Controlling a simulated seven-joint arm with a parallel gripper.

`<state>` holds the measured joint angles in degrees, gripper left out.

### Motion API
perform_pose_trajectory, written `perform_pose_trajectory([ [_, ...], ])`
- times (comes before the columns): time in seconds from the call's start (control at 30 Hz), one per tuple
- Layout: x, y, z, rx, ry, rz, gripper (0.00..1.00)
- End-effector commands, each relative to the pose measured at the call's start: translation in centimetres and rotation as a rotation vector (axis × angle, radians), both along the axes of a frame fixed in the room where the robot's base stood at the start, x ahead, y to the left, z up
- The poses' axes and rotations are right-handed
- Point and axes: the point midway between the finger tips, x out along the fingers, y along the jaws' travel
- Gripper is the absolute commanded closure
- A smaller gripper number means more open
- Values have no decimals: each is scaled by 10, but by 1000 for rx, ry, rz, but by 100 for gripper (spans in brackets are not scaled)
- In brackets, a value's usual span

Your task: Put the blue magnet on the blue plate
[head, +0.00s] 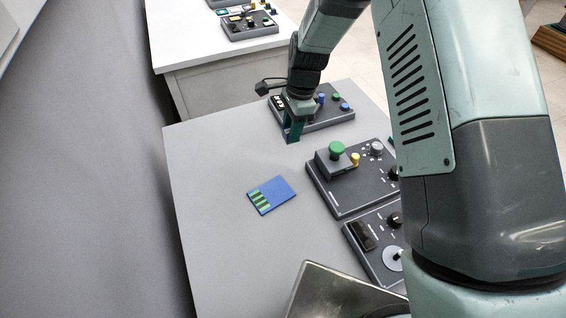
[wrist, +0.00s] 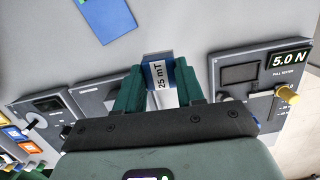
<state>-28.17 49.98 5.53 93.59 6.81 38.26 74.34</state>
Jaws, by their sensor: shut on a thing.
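My gripper (head: 292,132) is at the left end of the rear control panel, low over the grey table. In the wrist view my gripper (wrist: 158,84) has its two green fingers shut on the blue magnet (wrist: 158,56). The magnet has a blue edge and a white label reading "25 mT". In the head view I cannot make the magnet out between the fingers. The blue plate (head: 279,190), flat with green stripes along its left side, lies on the table nearer the camera, apart from my gripper. Part of the plate (wrist: 107,18) shows at the wrist view's top.
The rear panel (head: 335,117) with coloured knobs, a middle panel (head: 342,200) with a green knob and a front panel (head: 380,272) line the right side. A pull tester (wrist: 262,75) reads 5.0 N. The grey table (head: 215,170) is clear around the plate.

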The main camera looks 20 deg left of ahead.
Motion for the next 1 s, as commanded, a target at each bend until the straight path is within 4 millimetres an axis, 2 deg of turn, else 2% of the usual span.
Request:
perform_pose_trajectory([
  [0.03,-20,5,3,-1,1,65,100],
  [0.2,-81,10,7,0,1,285,100],
  [0.3,-107,8,8,1,0,378,100],
  [0.37,-117,8,7,1,0,416,100],
  [0.5,-125,6,-12,-1,4,447,100],
  [0.7,-124,6,-47,0,2,446,100],
  [0.87,-124,7,-58,1,0,446,100],
  [1.0,-124,6,-76,1,2,445,100],
])
